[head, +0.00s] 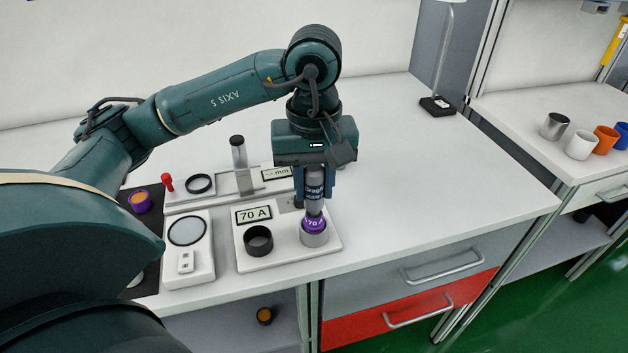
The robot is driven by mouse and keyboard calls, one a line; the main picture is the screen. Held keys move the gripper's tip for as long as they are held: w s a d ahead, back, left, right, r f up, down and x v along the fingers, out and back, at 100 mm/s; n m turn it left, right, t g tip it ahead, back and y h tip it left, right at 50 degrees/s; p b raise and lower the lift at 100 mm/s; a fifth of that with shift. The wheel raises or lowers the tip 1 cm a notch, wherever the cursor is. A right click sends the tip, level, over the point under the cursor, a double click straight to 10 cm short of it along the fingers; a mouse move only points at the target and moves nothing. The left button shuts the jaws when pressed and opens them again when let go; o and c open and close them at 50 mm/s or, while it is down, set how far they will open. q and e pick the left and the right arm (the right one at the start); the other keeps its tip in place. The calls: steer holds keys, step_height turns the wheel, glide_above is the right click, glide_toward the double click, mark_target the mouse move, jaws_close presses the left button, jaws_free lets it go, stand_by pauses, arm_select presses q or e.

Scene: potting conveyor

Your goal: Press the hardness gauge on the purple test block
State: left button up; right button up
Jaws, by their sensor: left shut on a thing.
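The purple test block (314,224), marked 70, sits in a silver round holder (314,239) on a white base plate (285,257) with a "70 A" label (254,214). My left gripper (314,182) points straight down above it and is shut on the hardness gauge (314,205), a dark-banded body with lettering and a grey lower end. The gauge is upright, its lower end right at the top of the purple block. I cannot tell whether it touches or presses. The fingers hide part of the gauge. My right gripper is not in view.
A dark round holder (258,241) stands left on the same plate. Further left are a white device with a round disc (187,230), a stand with a metal post (239,153) and a red knob (167,183). The bench to the right is clear. Several cups (581,144) stand far right.

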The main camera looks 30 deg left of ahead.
mark_target(314, 168)
arm_select(q)
steer(key=shift+r+p, duration=1.6)
steer(key=shift+r, duration=1.4)
